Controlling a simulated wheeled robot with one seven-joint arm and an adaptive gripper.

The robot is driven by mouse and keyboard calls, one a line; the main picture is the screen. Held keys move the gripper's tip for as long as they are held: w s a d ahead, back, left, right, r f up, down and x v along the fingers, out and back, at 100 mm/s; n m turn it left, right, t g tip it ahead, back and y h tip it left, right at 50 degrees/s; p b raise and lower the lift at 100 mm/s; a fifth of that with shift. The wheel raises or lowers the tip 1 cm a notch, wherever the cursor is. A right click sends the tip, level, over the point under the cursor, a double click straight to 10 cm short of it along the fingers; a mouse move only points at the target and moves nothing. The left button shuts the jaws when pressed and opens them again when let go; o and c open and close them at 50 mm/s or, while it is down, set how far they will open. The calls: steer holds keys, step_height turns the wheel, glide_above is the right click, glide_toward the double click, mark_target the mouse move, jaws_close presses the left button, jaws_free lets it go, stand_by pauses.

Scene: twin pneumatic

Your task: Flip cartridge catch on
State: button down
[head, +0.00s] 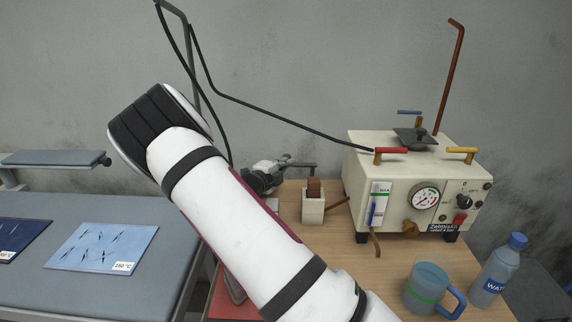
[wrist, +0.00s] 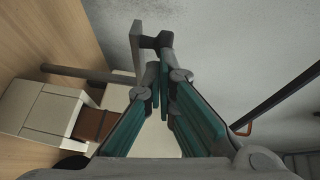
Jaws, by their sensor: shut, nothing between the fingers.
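A small cream box (head: 313,209) with a brown block (head: 314,187) in its top stands on the wooden table, left of the big cream machine. In the wrist view the box (wrist: 50,112) and brown block (wrist: 95,124) lie to the left of the fingers. A grey bar (wrist: 138,45), perhaps the cartridge catch, shows at the fingertips; I cannot tell whether they touch it. My gripper (head: 287,162) is above and just left of the box, pointing right. In the wrist view its teal-padded fingers (wrist: 163,55) come together, shut and empty. My arm hides part of the table.
The cream machine (head: 365,156) has red and yellow handles, a gauge (head: 425,197) and a black hose (head: 290,122). A mug (head: 425,285) and water bottle (head: 499,270) stand at the front right. A grey bench (head: 120,290) with blue sheets is at left.

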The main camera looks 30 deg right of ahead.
steer(key=p+v, duration=0.1)
steer(key=v, duration=1.2)
steer(key=shift+s+d+r, duration=0.2)
steer(key=shift+s+d, duration=0.05)
steer(key=shift+s, duration=0.15)
